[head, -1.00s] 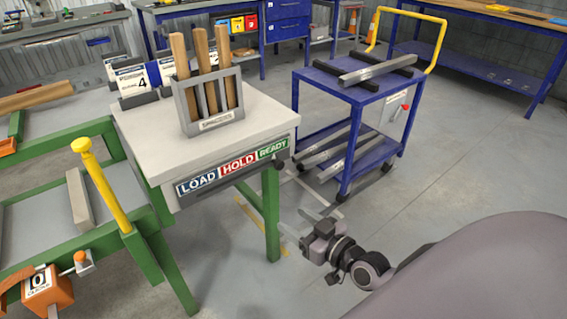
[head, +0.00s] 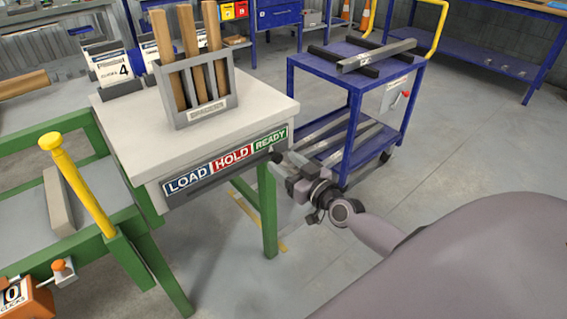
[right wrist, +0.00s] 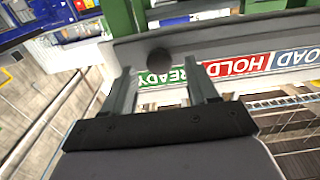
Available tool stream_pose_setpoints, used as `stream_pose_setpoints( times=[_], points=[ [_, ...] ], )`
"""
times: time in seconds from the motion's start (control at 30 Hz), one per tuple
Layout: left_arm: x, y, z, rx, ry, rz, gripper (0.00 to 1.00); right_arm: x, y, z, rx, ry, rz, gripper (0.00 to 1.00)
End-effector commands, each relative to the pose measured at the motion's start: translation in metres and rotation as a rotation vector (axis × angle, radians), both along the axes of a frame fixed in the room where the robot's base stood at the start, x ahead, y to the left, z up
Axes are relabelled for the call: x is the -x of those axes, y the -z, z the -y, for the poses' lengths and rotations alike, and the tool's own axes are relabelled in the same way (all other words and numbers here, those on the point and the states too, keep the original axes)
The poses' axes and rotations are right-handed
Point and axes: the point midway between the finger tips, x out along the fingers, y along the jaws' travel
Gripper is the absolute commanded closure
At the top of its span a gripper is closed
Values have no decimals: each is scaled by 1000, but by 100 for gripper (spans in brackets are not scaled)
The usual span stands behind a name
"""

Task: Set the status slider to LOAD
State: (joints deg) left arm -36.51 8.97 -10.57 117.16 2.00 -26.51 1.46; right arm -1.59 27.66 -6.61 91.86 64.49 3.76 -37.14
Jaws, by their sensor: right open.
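The status strip on the white table's front edge reads LOAD (head: 186,182), HOLD (head: 231,159) and READY (head: 270,141), left to right. A dark rail runs below it. The slider's round black knob (head: 275,157) is at the READY end; it also shows in the right wrist view (right wrist: 160,61). My right gripper (head: 285,163) is just right of the knob. In the right wrist view its open fingers (right wrist: 161,75) point at the knob, which appears between the fingertips. I cannot tell whether they touch it. My left gripper is out of view.
The white table (head: 150,140) carries a grey rack (head: 208,108) of wooden sticks and a number-4 card box (head: 113,68). A blue cart (head: 350,90) with metal bars stands behind my right gripper. A yellow-topped post (head: 80,185) rises at the left. Floor is clear at the right.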

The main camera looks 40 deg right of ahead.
Motion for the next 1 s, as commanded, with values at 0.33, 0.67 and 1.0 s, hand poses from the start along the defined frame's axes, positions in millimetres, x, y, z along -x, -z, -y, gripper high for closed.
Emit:
stream_pose_setpoints(
  times=[0.33, 0.67, 1.0],
  points=[
    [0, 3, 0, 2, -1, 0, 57, -13, 0, -1, 0, -1, -1, 42],
    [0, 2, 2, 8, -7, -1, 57, -13, 0, -1, 0, -1, -1, 97],
    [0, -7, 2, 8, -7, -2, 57, -12, -3, -13, -4, -1, -1, 100]
  ],
)
